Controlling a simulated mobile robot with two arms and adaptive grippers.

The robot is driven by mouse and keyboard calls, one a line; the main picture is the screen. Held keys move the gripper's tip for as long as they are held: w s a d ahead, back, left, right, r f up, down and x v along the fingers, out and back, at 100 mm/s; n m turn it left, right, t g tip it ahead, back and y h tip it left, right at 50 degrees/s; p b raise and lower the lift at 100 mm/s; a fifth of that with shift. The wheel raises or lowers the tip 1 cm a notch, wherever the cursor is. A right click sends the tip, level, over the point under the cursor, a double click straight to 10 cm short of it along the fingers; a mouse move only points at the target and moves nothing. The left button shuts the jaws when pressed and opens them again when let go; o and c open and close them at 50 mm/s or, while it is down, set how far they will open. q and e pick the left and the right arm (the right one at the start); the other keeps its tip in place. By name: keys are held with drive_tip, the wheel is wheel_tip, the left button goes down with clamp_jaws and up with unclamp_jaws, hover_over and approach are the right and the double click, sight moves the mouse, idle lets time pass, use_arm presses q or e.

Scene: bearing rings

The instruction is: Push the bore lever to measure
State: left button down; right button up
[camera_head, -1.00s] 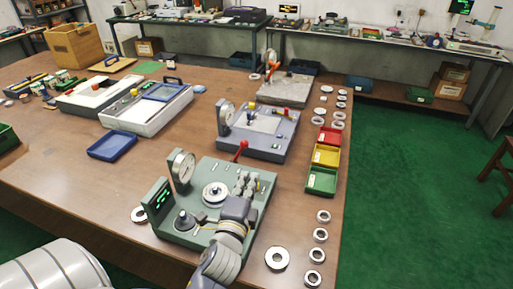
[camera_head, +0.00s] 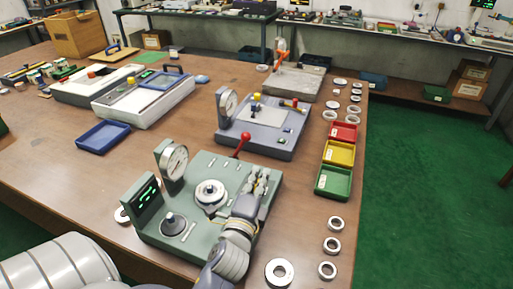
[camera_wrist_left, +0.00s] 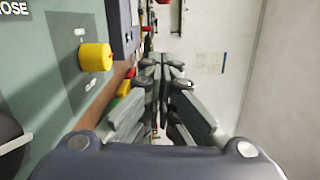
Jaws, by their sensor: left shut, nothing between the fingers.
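The green bore gauge fixture (camera_head: 200,243) stands at the table's near side, with a round dial (camera_head: 173,163), a green-lit display (camera_head: 146,196) and a ring on a round seat (camera_head: 210,194). A lever with a red knob (camera_head: 241,146) rises at its back edge. My left gripper (camera_head: 262,178) is over the fixture's right part, fingers together and empty, to the right of and nearer than the red knob. The left wrist view shows its fingers (camera_wrist_left: 168,72) beside a green panel with a yellow knob (camera_wrist_left: 96,57). The gripper hides part of the fixture's right side. My right gripper is not seen.
Several metal rings (camera_head: 279,273) lie right of the fixture. Red, yellow and green trays (camera_head: 334,181) line the right table edge. A grey-blue fixture (camera_head: 262,140) stands behind, and a blue tray (camera_head: 103,137) lies on open table to the left.

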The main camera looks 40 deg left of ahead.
use_arm(q)
drive_tip(key=shift+w, duration=0.1)
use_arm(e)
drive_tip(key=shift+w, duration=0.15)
